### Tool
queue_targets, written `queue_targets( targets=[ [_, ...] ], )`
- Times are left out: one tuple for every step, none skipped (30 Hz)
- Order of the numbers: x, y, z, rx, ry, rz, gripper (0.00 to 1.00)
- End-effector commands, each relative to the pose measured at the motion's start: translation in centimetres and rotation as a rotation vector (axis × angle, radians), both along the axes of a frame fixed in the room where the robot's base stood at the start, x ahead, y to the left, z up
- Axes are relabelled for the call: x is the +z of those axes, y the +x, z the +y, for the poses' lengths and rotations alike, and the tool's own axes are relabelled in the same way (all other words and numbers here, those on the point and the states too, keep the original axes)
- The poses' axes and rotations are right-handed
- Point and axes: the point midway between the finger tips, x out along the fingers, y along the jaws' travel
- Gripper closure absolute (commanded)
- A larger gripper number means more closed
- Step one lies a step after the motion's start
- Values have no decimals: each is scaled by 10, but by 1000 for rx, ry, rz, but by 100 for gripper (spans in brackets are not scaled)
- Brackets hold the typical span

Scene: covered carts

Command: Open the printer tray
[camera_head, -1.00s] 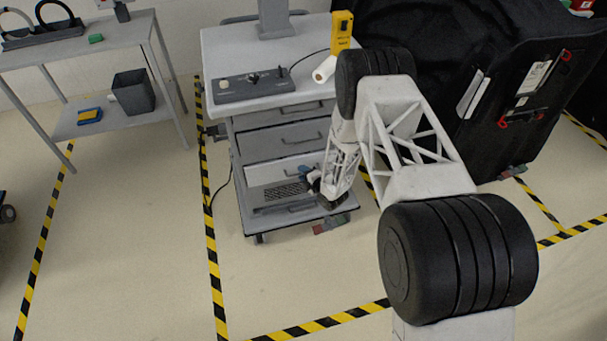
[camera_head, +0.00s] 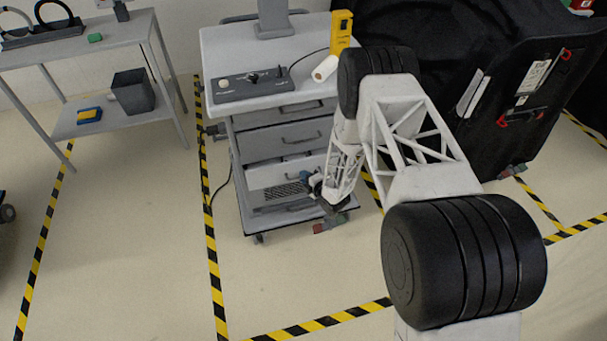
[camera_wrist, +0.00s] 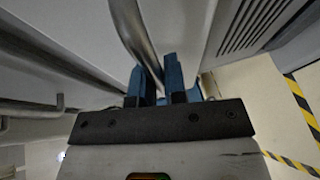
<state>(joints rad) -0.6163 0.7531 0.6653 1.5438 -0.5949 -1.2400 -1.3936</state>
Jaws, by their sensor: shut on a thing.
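The printer tray (camera_head: 268,178) is the pale, white-fronted drawer low in the grey cart, just above a dark vent grille. My gripper (camera_head: 313,184) is at the right side of this front, partly hidden by my own arm. In the wrist view, the blue fingers of my gripper (camera_wrist: 157,80) are shut around a curved metal handle (camera_wrist: 134,32), which runs up from between them. The pale tray front (camera_wrist: 75,28) lies beside the handle. A narrow dark gap shows above the tray front in the head view.
The cart (camera_head: 222,48) carries a control box (camera_head: 250,86) and a yellow device (camera_head: 341,32). Grey drawers (camera_head: 283,137) sit above the tray. A black covered cart (camera_head: 500,150) stands at the right, a shelf (camera_head: 75,125) at the left.

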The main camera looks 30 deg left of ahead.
Motion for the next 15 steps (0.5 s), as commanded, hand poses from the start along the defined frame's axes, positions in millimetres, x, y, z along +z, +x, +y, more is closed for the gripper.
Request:
queue_targets(
  targets=[
    [0, -5, -5, 0, -1, 1, 100],
    [0, -8, -9, 0, -1, 1, 100],
    [0, -13, -14, 0, 0, 2, 100],
    [1, -17, -18, 0, 0, 2, 100],
    [0, -21, -22, 0, 0, 2, 100],
    [0, -27, -27, 0, 0, 2, 100],
    [1, -31, -32, -1, -1, 1, 100],
    [0, -36, -37, -1, -1, 1, 100],
    [0, -43, -43, -1, -1, 1, 100],
    [1, -47, -48, -1, -1, 1, 100],
    [0, -53, -54, -1, -1, 2, 100],
    [0, -59, -60, -2, 0, 2, 100],
    [1, -64, -65, -2, 0, 2, 100],
    [1, -69, -70, -2, 0, 2, 100],
    [0, -76, -77, -2, 0, 2, 100]
  ],
)
